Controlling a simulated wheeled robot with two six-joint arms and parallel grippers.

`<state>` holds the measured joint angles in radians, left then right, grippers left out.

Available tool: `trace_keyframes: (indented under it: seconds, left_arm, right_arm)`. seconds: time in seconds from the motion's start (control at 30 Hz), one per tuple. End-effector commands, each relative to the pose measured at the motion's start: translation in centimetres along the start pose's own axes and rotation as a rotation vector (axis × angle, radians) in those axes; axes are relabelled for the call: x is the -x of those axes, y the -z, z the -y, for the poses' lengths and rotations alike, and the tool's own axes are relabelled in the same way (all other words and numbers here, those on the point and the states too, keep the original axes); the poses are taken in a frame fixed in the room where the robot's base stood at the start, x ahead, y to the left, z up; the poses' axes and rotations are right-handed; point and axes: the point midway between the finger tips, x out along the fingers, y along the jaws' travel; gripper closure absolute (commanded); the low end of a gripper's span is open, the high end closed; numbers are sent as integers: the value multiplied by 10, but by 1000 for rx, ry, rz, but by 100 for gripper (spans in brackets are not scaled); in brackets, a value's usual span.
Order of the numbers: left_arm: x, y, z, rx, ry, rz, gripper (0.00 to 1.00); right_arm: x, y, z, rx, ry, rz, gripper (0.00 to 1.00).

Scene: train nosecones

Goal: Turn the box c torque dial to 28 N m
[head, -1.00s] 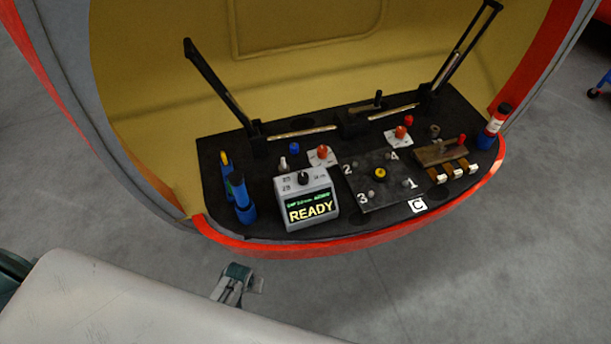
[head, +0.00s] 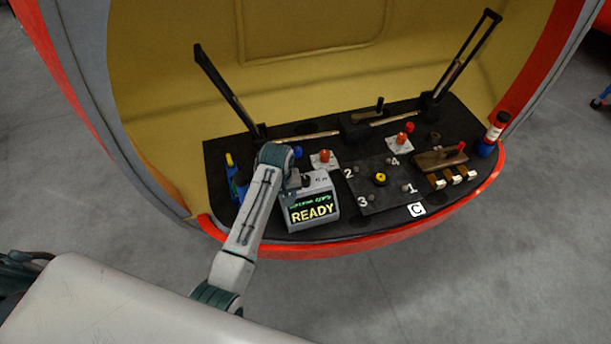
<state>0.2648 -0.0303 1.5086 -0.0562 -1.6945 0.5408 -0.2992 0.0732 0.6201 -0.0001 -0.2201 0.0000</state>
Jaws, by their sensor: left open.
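The torque box (head: 313,212) is a grey box on the black bench, with a green and yellow display reading READY. Its black torque dial (head: 306,179) is on the top face, partly hidden by my gripper. The scale marks on the dial's left are covered. A white C label (head: 417,209) lies at the bench's front edge. My left gripper (head: 297,184) is open and points down over the box's top left, right beside the dial. I cannot tell whether the fingers touch the dial. My right gripper is out of view.
To the right is a dark plate (head: 385,198) numbered 1 to 4 with a yellow knob (head: 380,178). Two black upright arms rise behind. A red rim (head: 350,243) edges the bench.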

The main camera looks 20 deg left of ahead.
Motion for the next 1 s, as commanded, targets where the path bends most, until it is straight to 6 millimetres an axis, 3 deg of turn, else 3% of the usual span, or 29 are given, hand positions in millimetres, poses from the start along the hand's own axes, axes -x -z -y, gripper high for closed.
trace_keyframes:
  seconds: [0.03,0.2,0.3,0.47,0.67,1.0]
  left_arm:
    - [16,15,-17,28,-5,6,48]
    - [65,51,-60,133,7,49,48]
    - [87,64,-76,175,17,66,48]
    - [102,71,-86,206,27,79,48]
    - [84,69,-86,209,30,83,48]
    - [21,64,-84,208,29,82,48]
  right_arm:
    - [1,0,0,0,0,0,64]
    - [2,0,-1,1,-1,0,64]
    - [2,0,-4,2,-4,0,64]
    - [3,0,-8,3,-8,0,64]
    - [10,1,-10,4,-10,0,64]
    - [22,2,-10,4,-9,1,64]
